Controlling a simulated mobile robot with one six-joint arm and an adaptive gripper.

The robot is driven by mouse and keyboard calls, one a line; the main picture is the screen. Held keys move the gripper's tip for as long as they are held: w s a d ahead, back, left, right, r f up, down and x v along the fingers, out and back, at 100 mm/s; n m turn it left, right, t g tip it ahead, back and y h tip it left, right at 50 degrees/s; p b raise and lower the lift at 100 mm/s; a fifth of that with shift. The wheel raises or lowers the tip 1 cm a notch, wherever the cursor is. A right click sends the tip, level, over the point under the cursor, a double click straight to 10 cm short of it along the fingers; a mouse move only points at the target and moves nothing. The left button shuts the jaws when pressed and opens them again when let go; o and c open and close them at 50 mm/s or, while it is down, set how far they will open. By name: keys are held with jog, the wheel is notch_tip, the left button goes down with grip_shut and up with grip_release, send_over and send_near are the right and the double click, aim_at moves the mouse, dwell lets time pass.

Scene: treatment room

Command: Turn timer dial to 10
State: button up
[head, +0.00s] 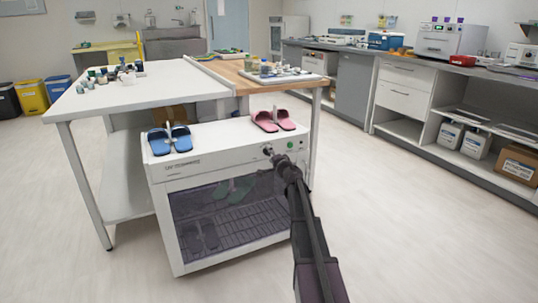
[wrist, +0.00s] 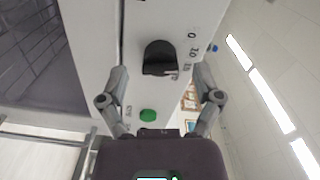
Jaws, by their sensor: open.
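The timer dial (wrist: 158,57) is a black knob on the white front panel of a slipper cabinet (head: 160,174). Printed numbers, among them 0 and 10, run down its right side in the wrist view. The dial also shows in the head view (head: 267,150), at the panel's upper right. My gripper (wrist: 161,76) is open, one finger on each side of the dial in the picture, with gaps between. It also shows in the head view (head: 279,160), close in front of the panel. I cannot tell exactly where the dial points.
A green button (wrist: 148,115) sits beside the dial, between my fingers in the wrist view. Blue slippers (head: 169,140) and pink slippers (head: 273,121) lie on the cabinet top. A white table (head: 150,90) stands behind. The floor to the right is clear.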

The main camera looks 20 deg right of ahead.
jog(key=s, duration=1)
jog(key=shift+s+d, duration=0.2)
jog(key=s+a+f+n+g+y+p, duration=0.2)
jog(key=s+a+n+g, duration=0.15)
jog(key=a, duration=0.45)
jog(key=s+a+f+n+g+y+p, duration=0.1)
jog(key=s+a+f+n+g+y, duration=0.2)
jog(key=a, duration=0.5)
jog(key=s+a+f+n+g+y+p, duration=0.1)
jog(key=s+a+n+g+p, duration=0.2)
jog(key=a, duration=0.5)
jog(key=s+a+f+n+g+h+p, duration=0.2)
jog(key=s+n+g+h, duration=0.15)
jog(key=s, duration=0.65)
jog(key=s+a+f+n+g+h+p, duration=0.1)
jog(key=s+a+n+g+h+p, duration=0.3)
jog(key=s, duration=0.6)
notch_tip(320, 180, up, 37)
jog(key=d+m+g+p, duration=0.1)
jog(key=d+m+p, duration=0.1)
jog(key=p, duration=3.2)
jog(key=shift+y+p, duration=0.35)
jog(key=shift+y, duration=0.1)
jog(key=shift+d, duration=0.1)
jog(key=shift+c, duration=0.2)
